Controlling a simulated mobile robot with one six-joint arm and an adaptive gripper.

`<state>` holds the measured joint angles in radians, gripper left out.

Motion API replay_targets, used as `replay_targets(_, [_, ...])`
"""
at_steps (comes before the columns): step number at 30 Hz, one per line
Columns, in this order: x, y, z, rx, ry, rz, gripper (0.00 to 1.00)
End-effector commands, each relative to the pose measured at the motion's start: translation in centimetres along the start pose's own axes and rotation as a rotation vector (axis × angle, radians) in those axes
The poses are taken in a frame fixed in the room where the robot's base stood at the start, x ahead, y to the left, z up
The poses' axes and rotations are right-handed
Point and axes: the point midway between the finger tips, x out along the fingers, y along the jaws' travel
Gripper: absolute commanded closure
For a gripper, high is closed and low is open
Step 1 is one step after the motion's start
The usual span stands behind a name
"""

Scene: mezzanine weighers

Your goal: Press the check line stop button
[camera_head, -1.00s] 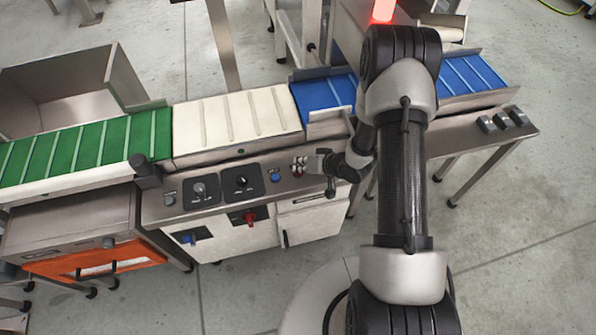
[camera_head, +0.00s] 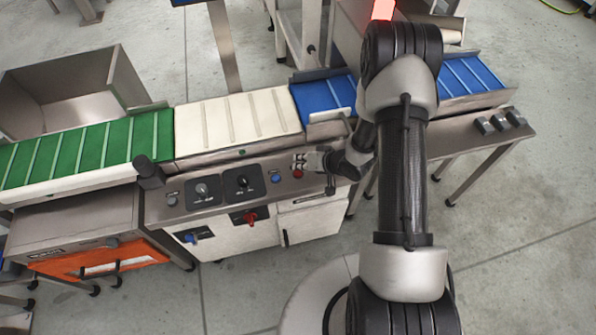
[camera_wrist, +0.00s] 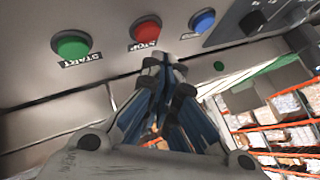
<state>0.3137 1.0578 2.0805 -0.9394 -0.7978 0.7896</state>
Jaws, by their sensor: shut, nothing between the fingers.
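The red button labelled STOP (camera_wrist: 145,31) is on a steel panel at the top of the wrist view, with a green START button (camera_wrist: 71,44) on its left and a blue button (camera_wrist: 202,21) on its right. My gripper (camera_wrist: 157,60) is shut and empty, with its fingertips just below the STOP label. I cannot tell whether they touch the panel. In the head view the red button (camera_head: 298,174) shows small on the console, and my gripper (camera_head: 307,160) is close beside it, partly merged with the buttons there. The green button is not clear in that view.
The console top (camera_head: 222,209) also carries two black dial plates (camera_head: 243,182) and a blue button (camera_head: 276,178). Behind it run a white belt (camera_head: 235,120), a green belt (camera_head: 90,150) and a blue belt (camera_head: 322,95). A red knob (camera_head: 250,217) is on the console front.

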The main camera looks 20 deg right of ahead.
Motion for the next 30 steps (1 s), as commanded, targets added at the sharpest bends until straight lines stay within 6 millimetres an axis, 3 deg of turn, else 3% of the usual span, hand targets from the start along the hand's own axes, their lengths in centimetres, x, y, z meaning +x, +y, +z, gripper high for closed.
replay_targets(12, [-3.1,-2.2,-2.2,0.0,0.0,0.0,1.0])
replay_targets(30, [-3.0,-2.2,-2.2,0.0,0.0,0.0,1.0])
